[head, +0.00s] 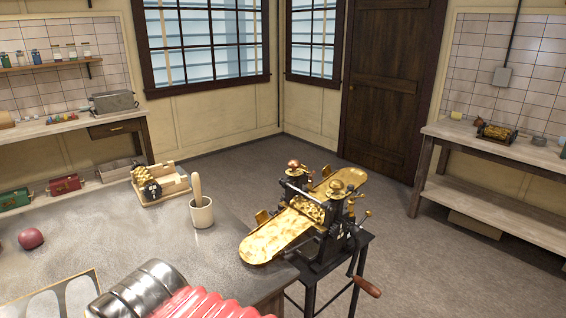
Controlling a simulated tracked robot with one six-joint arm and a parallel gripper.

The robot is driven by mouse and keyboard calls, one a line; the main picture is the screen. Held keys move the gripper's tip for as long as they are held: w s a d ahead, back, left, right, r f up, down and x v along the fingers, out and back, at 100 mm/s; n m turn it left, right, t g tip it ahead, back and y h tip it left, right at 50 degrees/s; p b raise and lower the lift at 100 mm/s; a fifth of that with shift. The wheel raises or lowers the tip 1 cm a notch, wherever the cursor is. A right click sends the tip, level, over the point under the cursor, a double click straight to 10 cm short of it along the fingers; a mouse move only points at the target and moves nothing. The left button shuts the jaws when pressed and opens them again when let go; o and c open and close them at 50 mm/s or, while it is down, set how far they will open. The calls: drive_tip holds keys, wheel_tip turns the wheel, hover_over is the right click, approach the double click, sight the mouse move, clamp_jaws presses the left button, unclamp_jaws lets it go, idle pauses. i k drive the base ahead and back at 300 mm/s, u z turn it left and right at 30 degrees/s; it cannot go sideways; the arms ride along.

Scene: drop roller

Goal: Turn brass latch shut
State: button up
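The drop roller (325,240) is a black machine with brass parts on a dark stand at the edge of the table. Long brass trays (275,238) slope out from both sides of its rollers. Brass fittings top its two posts, and a small brass lever (366,214) sticks out at its right side. I cannot tell which fitting is the latch, or whether it is open or shut. A crank with a wooden handle (367,286) hangs at the lower right. My gripper is not in view.
The grey-topped table (120,232) holds a white cup (202,212) with a wooden tool, a wooden rack (160,188) with a brass roller, and a dark red ball (31,238). Floor (440,270) is clear right of the machine. A bench (500,150) stands at right.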

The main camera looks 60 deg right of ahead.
sight(303, 168)
drive_tip(key=u, duration=1.05)
drive_tip(key=k, duration=1.8)
drive_tip(key=z, duration=1.1)
drive_tip(key=i, duration=0.45)
drive_tip(key=z, duration=0.05)
